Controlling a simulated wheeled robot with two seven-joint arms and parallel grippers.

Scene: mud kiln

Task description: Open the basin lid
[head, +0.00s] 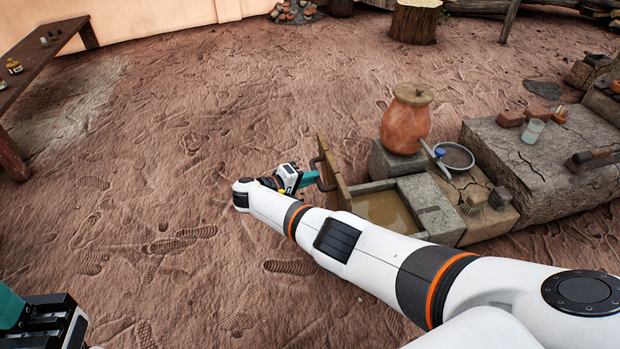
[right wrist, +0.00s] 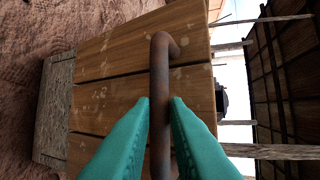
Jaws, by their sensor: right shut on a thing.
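The stone basin (head: 424,200) stands right of centre in the head view, with murky brown water (head: 386,211) showing inside. Its wooden lid (head: 331,170) stands raised, close to upright, at the basin's left edge. In the right wrist view the lid's planks (right wrist: 110,85) fill the middle, with a dark rusty bar handle (right wrist: 160,95) on them. My right gripper (head: 308,178) is shut on the handle, its teal fingers (right wrist: 160,105) on either side of the bar. My left gripper (head: 45,320) is at the lower left corner, far from the basin; its fingertips are not clear.
A clay jar (head: 405,120) stands on a block behind the basin. A cracked stone slab (head: 530,165) is further right. The muddy ground at left is clear, up to a wooden bench (head: 45,50).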

